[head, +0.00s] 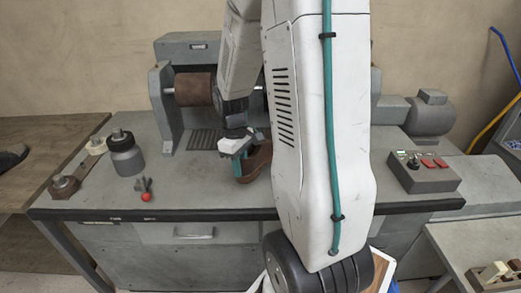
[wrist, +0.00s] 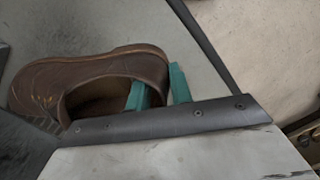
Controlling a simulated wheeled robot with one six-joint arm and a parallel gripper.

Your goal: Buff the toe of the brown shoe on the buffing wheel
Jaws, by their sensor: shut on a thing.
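The brown shoe (head: 257,161) is in my gripper (head: 240,157), low over the bench in front of the machine; my arm hides part of it in the head view. In the wrist view the shoe (wrist: 100,78) shows its open collar, and the teal fingers of my gripper (wrist: 160,90) are shut on its heel wall, one inside and one outside. The toe points left in that view. The brown buffing wheel (head: 194,89) sits on the machine's shaft, behind and left of the shoe. The shoe is apart from the wheel. I cannot tell if the shoe touches the bench.
A control box (head: 424,171) with red switches is at the right. A grey motor (head: 430,115) stands behind it.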

